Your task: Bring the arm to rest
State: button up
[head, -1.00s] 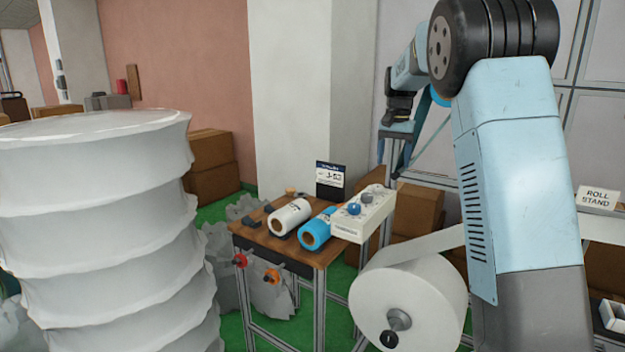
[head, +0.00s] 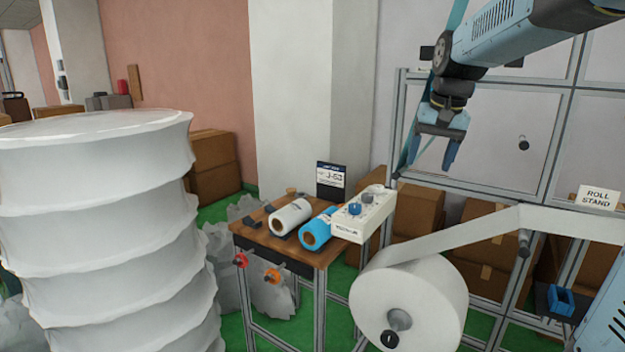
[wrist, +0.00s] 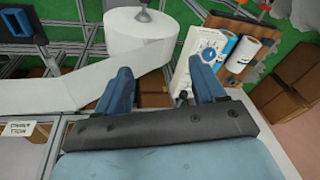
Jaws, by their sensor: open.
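My gripper (head: 433,157) hangs in the air at the upper right of the head view, in front of the grey frame and pale panels. Its two blue fingers point down, are spread apart and hold nothing. In the wrist view my gripper (wrist: 163,85) also shows with a clear gap between its fingers. My arm reaches in from the upper right of the head view. The gripper is above and apart from the large white roll (head: 430,290) and the white control box (head: 362,215).
A wooden table (head: 290,250) carries a white roll (head: 291,216), a blue roll (head: 318,230) and a dark sign (head: 331,181). A white web (head: 450,235) runs right from the large roll. A tall stack of white rolls (head: 100,230) fills the left. Cardboard boxes (head: 418,210) stand behind.

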jog(key=s+f+n+t, duration=0.1)
jog(key=s+f, duration=0.2)
jog(key=s, duration=0.8)
jog(key=s+a+f+n+t, duration=0.1)
jog(key=s+f, duration=0.3)
jog(key=s, duration=0.7)
jog(key=shift+s+a+n+t+h, duration=0.15)
jog(key=shift+a+n+t+h, duration=0.15)
jog(key=shift+t+h, duration=0.15)
